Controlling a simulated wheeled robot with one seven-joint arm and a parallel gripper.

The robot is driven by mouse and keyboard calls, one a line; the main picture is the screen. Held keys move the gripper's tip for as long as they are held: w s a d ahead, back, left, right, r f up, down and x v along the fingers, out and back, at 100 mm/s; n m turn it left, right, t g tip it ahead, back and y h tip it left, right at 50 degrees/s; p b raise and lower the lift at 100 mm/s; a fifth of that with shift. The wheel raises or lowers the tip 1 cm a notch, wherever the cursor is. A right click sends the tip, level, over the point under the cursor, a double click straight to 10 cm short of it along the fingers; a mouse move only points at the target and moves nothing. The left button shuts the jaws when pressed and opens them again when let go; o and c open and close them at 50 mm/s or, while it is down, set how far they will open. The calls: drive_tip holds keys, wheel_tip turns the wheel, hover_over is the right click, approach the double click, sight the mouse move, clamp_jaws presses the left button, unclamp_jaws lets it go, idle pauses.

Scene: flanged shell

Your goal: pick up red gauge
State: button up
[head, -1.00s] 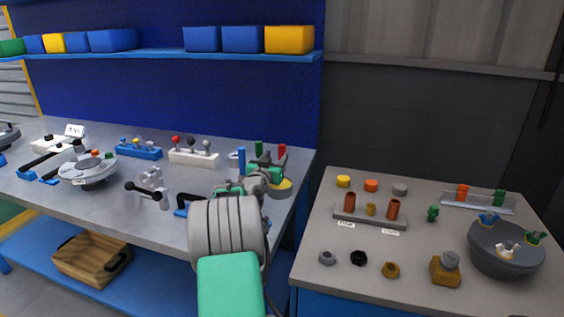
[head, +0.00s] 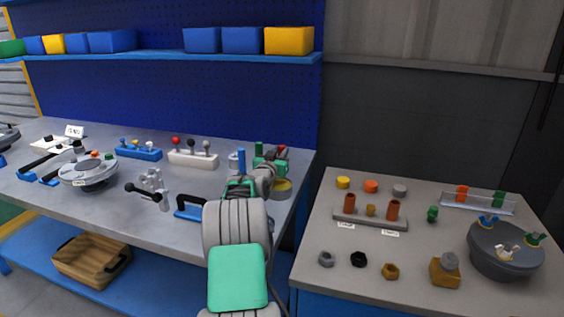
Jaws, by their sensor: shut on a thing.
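The red gauge (head: 282,149) is a small upright red piece near the right end of the blue-framed workbench. Only its upper part shows; my gripper hides the rest. My gripper (head: 271,158), at the end of my grey and green arm, is at the red gauge and shut on it. The fingertips are mostly hidden by the arm, and I cannot tell whether the gauge touches anything below.
A green cylinder (head: 259,148) and a blue cylinder (head: 241,160) stand close to my gripper on the left. A round yellowish piece (head: 282,186) is just below it. A white lever block (head: 192,158) stands farther left. The right table (head: 315,220) holds several fittings.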

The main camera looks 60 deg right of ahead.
clamp_jaws()
drive_tip(key=shift+r, duration=0.1)
idle(0.3)
